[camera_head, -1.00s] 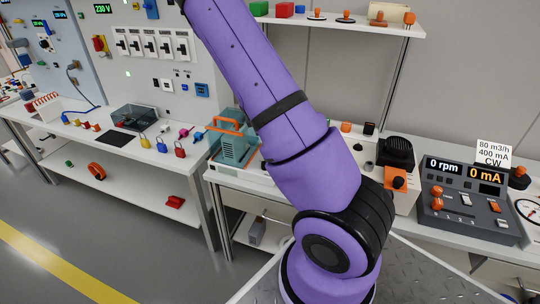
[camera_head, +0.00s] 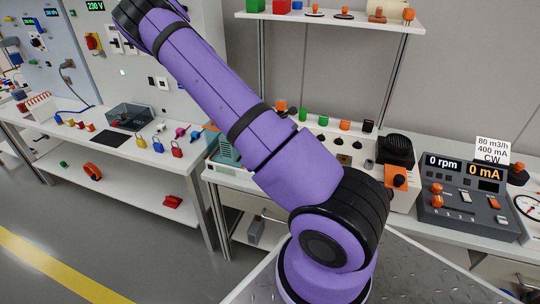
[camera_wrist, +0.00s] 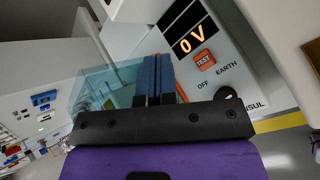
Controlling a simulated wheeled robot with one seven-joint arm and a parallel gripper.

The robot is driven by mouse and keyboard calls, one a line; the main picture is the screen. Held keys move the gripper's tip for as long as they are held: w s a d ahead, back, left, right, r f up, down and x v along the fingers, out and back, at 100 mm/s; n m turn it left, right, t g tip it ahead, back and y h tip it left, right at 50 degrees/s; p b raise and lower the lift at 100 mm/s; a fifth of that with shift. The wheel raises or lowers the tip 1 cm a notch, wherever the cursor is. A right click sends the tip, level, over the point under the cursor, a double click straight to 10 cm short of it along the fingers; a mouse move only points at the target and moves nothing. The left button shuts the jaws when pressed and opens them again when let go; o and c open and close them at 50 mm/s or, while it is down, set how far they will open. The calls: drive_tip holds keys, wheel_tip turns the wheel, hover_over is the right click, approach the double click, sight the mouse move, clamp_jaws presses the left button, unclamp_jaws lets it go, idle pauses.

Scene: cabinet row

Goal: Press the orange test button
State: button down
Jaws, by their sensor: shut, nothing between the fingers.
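The orange test button (camera_wrist: 204,60), marked TEST, sits on a pale instrument panel (camera_wrist: 225,72) in the wrist view, below a black display reading 0 V (camera_wrist: 190,40). My gripper (camera_wrist: 156,62) shows its blue fingers shut and empty, to the left of the button and apart from it in the picture. How far the fingertips are from the panel in depth I cannot tell. A black knob (camera_wrist: 226,96) with OFF and EARTH labels is below the button. In the head view my arm reaches to the upper left, and the gripper is not visible there.
A translucent teal case (camera_wrist: 95,88) is left of my fingers in the wrist view. In the head view, a bench (camera_head: 120,146) with padlocks stands left. A console reading 0 rpm (camera_head: 462,200) is right. A shelf (camera_head: 340,20) hangs above. Grey floor (camera_head: 90,225) is clear.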

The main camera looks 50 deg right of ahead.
drive_tip(key=shift+f, duration=0.15)
drive_tip(key=shift+f, duration=4.25)
drive_tip(key=shift+f, duration=0.1)
drive_tip(key=shift+f, duration=0.3)
drive_tip(key=shift+f, duration=0.45)
drive_tip(key=shift+r, duration=0.85)
drive_tip(key=shift+r, duration=2.55)
